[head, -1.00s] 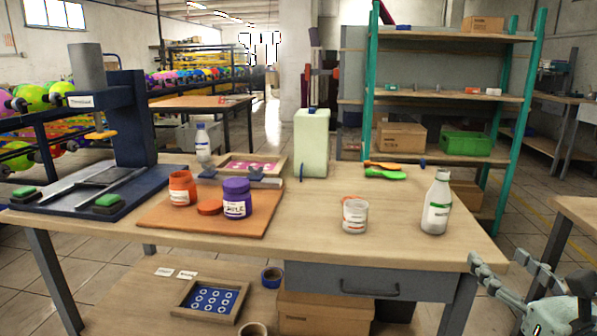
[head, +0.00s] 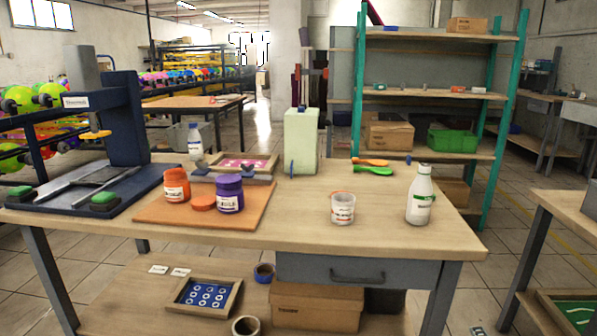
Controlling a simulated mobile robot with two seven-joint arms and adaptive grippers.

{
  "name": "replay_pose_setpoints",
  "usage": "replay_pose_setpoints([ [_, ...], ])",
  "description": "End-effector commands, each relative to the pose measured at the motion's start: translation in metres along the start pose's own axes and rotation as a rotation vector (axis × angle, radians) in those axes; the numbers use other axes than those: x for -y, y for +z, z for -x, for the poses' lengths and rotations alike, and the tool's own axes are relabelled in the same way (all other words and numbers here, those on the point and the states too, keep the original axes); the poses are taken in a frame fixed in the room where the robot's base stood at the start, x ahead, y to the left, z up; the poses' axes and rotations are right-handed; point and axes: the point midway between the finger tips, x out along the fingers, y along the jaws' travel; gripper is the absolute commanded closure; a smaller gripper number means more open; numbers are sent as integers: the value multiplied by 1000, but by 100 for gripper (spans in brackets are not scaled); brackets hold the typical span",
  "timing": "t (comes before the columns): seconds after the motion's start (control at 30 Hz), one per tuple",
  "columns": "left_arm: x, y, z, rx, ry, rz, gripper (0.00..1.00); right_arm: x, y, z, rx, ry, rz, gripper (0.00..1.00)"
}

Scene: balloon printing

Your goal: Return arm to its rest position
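Neither of my grippers shows in the head view now, so I cannot see whether they are open or hold anything. The wooden workbench (head: 290,233) stands in front of me. On it are an orange ink jar (head: 176,186) and a purple ink jar (head: 229,194) on an orange-brown board (head: 160,210). A clear cup with an orange rim (head: 342,208) and a white bottle with a green label (head: 420,196) stand upright on the right part of the bench.
A dark blue press (head: 122,115) stands at the bench's left end. A pale green container (head: 301,141) and orange and green spatulas (head: 373,170) are at the back. A drawer (head: 358,271) hangs under the front edge. Another table (head: 568,215) is at the right; floor shows between the two.

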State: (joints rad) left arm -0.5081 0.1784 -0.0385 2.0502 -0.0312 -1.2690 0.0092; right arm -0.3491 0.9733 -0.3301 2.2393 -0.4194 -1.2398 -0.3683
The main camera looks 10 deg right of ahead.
Motion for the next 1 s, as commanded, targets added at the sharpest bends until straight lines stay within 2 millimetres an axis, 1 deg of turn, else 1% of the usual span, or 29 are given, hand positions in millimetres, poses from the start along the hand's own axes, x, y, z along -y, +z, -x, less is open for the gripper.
replay_pose_setpoints([
  [0.03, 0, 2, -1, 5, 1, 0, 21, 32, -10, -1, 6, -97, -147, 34],
  [0.07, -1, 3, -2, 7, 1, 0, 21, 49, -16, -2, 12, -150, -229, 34],
  [0.1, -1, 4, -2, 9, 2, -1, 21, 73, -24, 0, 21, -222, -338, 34],
  [0.13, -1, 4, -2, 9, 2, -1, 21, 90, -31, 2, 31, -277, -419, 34],
  [0.17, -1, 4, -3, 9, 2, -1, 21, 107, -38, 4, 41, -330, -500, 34],
  [0.2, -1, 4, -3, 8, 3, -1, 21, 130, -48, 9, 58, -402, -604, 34],
  [0.3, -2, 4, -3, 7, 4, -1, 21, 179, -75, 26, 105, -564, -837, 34],
  [0.4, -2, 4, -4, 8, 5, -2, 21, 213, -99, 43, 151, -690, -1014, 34],
  [0.43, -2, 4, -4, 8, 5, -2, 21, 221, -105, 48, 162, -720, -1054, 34],
  [0.5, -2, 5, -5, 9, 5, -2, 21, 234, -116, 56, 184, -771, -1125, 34],
  [1.0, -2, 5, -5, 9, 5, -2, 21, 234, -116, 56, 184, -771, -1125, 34],
])
